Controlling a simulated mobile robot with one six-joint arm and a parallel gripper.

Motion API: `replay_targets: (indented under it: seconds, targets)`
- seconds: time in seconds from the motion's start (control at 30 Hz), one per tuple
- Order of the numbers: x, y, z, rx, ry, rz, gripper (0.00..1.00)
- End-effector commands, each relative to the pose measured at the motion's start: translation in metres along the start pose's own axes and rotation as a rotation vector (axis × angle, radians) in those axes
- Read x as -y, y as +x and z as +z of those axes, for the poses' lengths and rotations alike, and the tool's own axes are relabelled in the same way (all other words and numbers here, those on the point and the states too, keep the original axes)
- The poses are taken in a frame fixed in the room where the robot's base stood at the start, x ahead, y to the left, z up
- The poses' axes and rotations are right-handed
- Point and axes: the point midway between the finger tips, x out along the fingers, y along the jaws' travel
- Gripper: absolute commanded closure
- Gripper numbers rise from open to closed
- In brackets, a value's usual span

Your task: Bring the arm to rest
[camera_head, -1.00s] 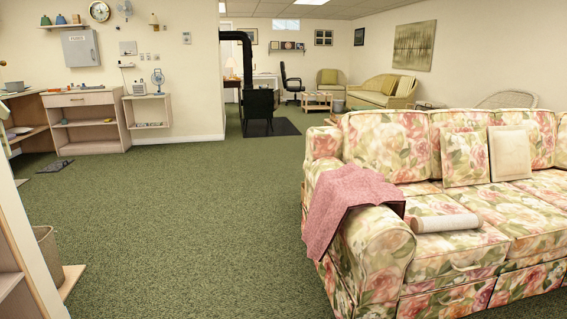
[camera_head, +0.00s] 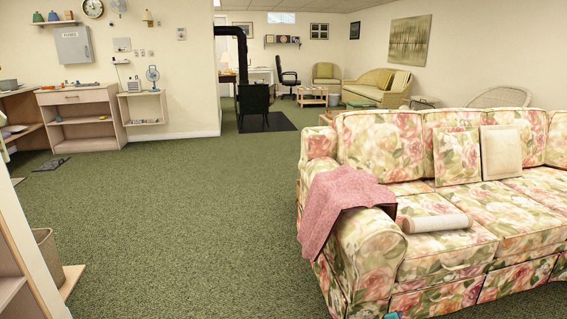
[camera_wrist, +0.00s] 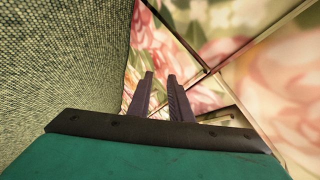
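My gripper (camera_wrist: 160,76) shows in the wrist view as two dark fingers with a gap between them. It is open, and nothing is visible between the fingers except floral fabric behind. The floral sofa (camera_wrist: 210,20) fills the right of that view, close by; whether the fingers touch it I cannot tell. Green carpet (camera_wrist: 65,60) fills the left side. In the head view the sofa (camera_head: 375,260) stands at the right. A small teal piece, probably of my arm, shows at the bottom edge by the sofa's front; my gripper is not visible there.
A pink cloth (camera_head: 342,200) hangs over the sofa's near arm, and a pale roll (camera_head: 436,223) lies on the seat. A shelf unit (camera_head: 20,262) and a bin (camera_head: 50,255) stand at the near left. The carpet (camera_head: 180,220) between them is clear.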

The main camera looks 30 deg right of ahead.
Motion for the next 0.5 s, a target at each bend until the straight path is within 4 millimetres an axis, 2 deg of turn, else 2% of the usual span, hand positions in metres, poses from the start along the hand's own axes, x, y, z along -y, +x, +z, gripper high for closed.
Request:
replay_targets:
  seconds: [0.03, 0.1, 0.37, 0.5]
  targets:
    - [0.016, -0.017, 0.018, 0.054, -0.034, -0.005, 0.81]
    - [0.028, -0.031, 0.046, 0.126, -0.082, -0.007, 0.81]
    - [0.059, -0.095, 0.136, 0.368, -0.26, -0.013, 0.81]
    - [0.069, -0.138, 0.179, 0.496, -0.363, -0.013, 0.81]
